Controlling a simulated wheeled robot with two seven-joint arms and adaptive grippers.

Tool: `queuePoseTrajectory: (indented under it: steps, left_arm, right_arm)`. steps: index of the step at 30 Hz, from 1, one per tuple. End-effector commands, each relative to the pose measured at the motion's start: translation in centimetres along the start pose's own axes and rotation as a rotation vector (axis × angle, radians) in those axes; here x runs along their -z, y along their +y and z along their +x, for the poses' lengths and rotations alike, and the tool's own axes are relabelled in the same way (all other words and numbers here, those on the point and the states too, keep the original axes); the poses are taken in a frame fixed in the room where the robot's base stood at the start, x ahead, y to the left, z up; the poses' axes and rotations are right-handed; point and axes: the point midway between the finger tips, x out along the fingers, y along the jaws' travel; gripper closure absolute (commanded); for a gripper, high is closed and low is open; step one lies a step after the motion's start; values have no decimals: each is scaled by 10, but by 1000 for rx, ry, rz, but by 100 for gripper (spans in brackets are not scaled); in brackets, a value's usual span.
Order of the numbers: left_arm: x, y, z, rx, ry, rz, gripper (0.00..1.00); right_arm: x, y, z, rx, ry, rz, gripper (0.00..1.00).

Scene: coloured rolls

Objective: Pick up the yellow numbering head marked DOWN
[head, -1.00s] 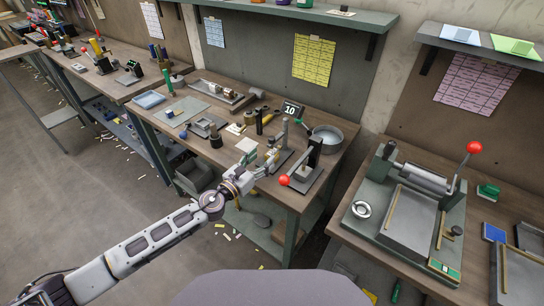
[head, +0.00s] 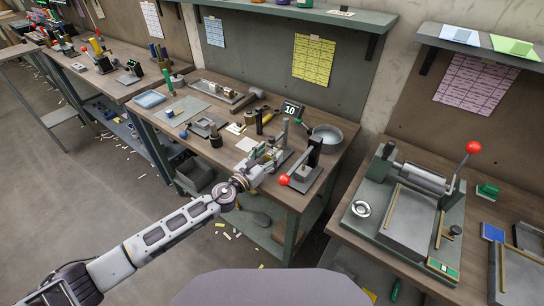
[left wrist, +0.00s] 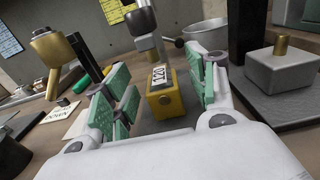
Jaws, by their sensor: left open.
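My left gripper (head: 268,155) is at the front of the middle bench, beside a small press with a red knob. In the left wrist view it (left wrist: 165,88) is open, with green pads on both sides. A yellow numbering head (left wrist: 166,102) with a white plate showing digits like 120 stands between the pads, with a visible gap on each side. It sits on a dark base below a grey metal column (left wrist: 143,22). A white card (left wrist: 58,114) with upside-down lettering that looks like DOWN lies left of the fingers. In the head view my gripper mostly hides the numbering head.
The press with the red knob (head: 285,180) stands right of my gripper. A round metal pan (head: 327,138) is behind it. A grey block with a brass knob (left wrist: 281,68) is close to the right finger. A brass-headed tool (left wrist: 52,50) stands at left.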

Motion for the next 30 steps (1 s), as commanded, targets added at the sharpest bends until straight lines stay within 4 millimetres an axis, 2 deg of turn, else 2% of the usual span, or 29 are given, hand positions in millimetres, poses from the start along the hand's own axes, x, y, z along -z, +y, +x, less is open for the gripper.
queuePoseTrajectory:
  steps: [6,14,22,30]
  left_arm:
    - [0,0,14,0,0,0,43]
    - [0,0,16,0,0,0,43]
    - [0,0,16,0,0,0,43]
    - [0,0,16,-1,0,0,78]
  right_arm:
    - [-2,3,0,-3,-2,-2,60]
    - [-2,2,0,-2,-2,-1,60]
    - [0,-9,0,9,0,3,60]
    - [0,-10,0,10,1,4,60]
